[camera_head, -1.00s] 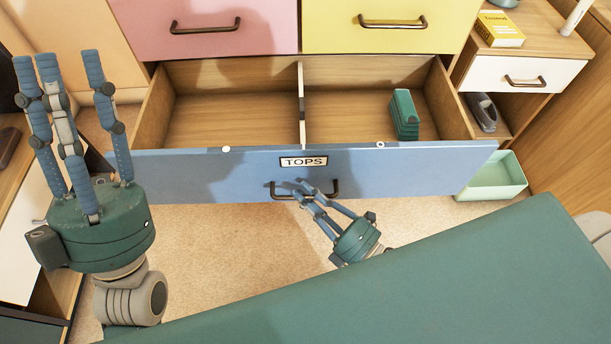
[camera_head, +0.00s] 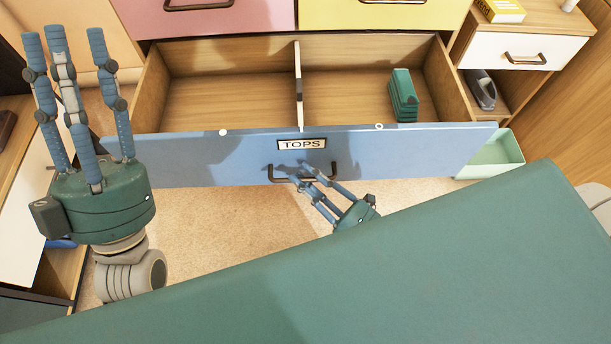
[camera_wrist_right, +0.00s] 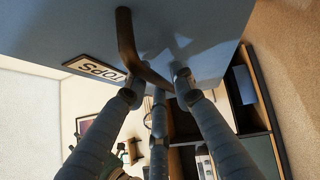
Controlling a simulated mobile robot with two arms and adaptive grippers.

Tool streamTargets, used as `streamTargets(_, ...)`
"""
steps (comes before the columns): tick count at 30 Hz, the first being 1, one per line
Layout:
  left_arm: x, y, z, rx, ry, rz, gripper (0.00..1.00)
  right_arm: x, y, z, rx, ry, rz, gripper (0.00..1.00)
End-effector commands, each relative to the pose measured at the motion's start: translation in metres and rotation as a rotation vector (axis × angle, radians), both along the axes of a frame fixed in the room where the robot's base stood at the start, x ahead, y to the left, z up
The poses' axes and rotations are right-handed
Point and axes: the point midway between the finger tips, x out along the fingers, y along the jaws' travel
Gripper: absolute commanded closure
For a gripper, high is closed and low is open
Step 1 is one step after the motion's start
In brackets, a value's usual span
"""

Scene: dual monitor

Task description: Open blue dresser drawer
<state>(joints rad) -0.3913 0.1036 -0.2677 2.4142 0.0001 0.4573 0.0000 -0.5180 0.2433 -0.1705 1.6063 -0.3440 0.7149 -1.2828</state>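The blue drawer (camera_head: 225,160), labelled TOPS, stands pulled far out of the dresser, its two wooden compartments showing. A green folded item (camera_head: 402,95) lies in the right compartment. The dark bar handle (camera_head: 289,179) is on its front; it also shows in the wrist view (camera_wrist_right: 127,40). My right gripper (camera_head: 310,176) is at this handle, fingers spread around the bar with visible gaps; in the wrist view its fingers (camera_wrist_right: 157,88) reach up to the handle. Firm contact cannot be told. My left gripper (camera_head: 77,45) is open and empty, pointing up, left of the drawer.
Pink (camera_head: 215,18) and yellow (camera_head: 385,14) drawers above are shut. A mint box (camera_head: 492,157) stands on the floor at the drawer's right end. A white-drawer cabinet (camera_head: 520,50) is at right. Carpet (camera_head: 215,220) is clear below the drawer front.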

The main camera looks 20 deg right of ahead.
Motion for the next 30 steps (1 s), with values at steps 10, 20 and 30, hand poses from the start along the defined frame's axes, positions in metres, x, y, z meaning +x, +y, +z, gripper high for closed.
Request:
streamTargets(10, 0.0, 0.0, 0.0, 0.0, 0.0, 0.0, 0.6, -0.053, -0.03, -0.01, -0.002, 0.006, -0.002, 0.76)
streamTargets(20, 0.0, 0.0, 0.0, 0.0, -0.001, 0.0, 0.6, -0.097, -0.056, -0.016, -0.003, 0.004, -0.003, 0.76)
streamTargets(30, 0.0, 0.0, 0.0, 0.0, -0.001, 0.0, 0.6, -0.103, -0.059, -0.016, -0.002, 0.001, -0.002, 0.76)
